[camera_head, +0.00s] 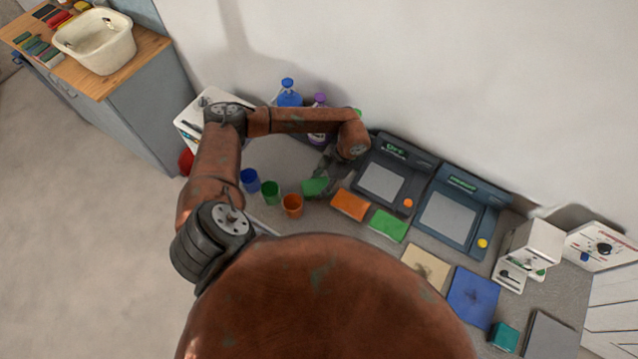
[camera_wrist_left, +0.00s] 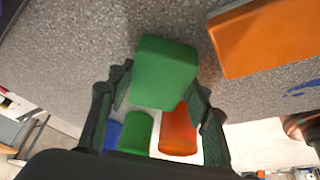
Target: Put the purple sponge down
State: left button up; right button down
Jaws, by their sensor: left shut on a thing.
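My left gripper (camera_head: 322,172) reaches down over the grey counter in the head view. It is shut on a green sponge-like block (camera_head: 314,187). In the left wrist view the green block (camera_wrist_left: 165,72) sits between the fingers of the left gripper (camera_wrist_left: 163,92). Whether the block touches the counter I cannot tell. The held block looks green, not purple, and I can make out no purple sponge in either view. My right gripper is not in view.
Blue (camera_head: 250,180), green (camera_head: 270,192) and orange (camera_head: 292,205) cups stand left of the block. An orange pad (camera_head: 350,204) and a green pad (camera_head: 388,225) lie to its right, before two dark machines (camera_head: 394,175). Bottles (camera_head: 288,95) stand behind. A white basin (camera_head: 95,40) is far left.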

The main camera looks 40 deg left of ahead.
pick_arm(q)
jog(key=shift+f, duration=0.15)
jog(key=shift+f, duration=0.1)
jog(key=o, duration=1)
jog(key=shift+r, duration=0.2)
jog(key=b+v, duration=0.1)
jog(key=v, duration=0.6)
jog(key=shift+w+d+r, duration=0.15)
